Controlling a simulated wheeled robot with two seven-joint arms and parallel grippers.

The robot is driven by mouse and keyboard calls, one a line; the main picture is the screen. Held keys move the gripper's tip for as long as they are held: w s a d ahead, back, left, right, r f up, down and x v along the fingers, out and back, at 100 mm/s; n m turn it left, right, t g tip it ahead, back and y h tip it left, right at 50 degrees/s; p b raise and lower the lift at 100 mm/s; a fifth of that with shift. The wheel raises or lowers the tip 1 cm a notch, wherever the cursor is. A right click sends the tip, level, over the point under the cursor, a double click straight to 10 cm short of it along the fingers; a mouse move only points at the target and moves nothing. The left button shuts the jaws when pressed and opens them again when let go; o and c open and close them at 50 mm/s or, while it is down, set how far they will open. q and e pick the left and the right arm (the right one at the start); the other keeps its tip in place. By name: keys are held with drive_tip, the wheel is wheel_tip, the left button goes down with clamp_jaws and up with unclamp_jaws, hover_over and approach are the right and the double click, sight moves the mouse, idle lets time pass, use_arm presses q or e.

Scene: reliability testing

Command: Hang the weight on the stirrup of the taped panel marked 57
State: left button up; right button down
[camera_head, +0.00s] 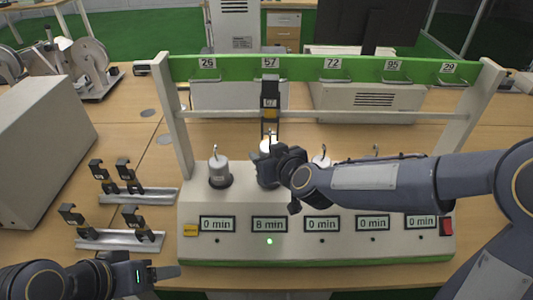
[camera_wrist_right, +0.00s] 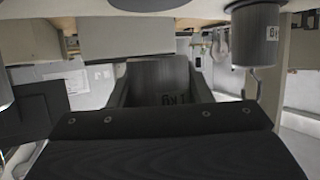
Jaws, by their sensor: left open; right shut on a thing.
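The taped panel (camera_head: 270,88) hangs from the rack under the marker 57; its small label is hard to read. A dark frame, seemingly its stirrup (camera_head: 263,128), hangs below. My right gripper (camera_head: 268,160) is shut on a silver weight (camera_head: 268,146), whose top and hook show just under the stirrup. In the right wrist view the weight (camera_wrist_right: 165,80), marked in kg, sits between the fingers. I cannot tell whether hook and stirrup touch. My left gripper (camera_head: 158,273) is open and empty at the lower left, apart from the rack.
The rack's green bar (camera_head: 225,67) carries markers 26, 57, 72, 95 and 29. Another weight (camera_head: 219,173) stands left of my right gripper. The second display (camera_head: 269,224) reads 8 min above a lit green lamp; others read 0 min. Black clips on metal rails (camera_head: 140,195) lie at left.

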drive_tip(key=shift+r, duration=0.1)
drive_tip(key=c, duration=0.7)
unclamp_jaws()
drive_tip(key=shift+c, duration=0.2)
drive_tip(key=shift+o, duration=0.4)
drive_tip(key=shift+f, duration=0.25)
drive_tip(key=s+d+r+m+g+p, duration=0.1)
drive_tip(key=s+d+r, duration=0.2)
drive_tip(key=s+d, duration=0.45)
drive_tip(key=s+d+r+m+g+p, duration=0.2)
drive_tip(key=s+d+r, duration=0.1)
drive_tip(key=s+d, duration=0.4)
drive_tip(key=s+d+f+m+g+h, duration=0.1)
drive_tip(key=s+d+f+m, duration=0.1)
drive_tip(key=s, duration=0.5)
drive_tip(key=s+d+f+m+g+h+p, duration=0.1)
drive_tip(key=s+d+f+m+g, duration=0.1)
drive_tip(key=s+d, duration=0.2)
drive_tip(key=s, duration=0.3)
drive_tip(key=shift+s, duration=0.35)
drive_tip(key=shift+d+f, duration=0.1)
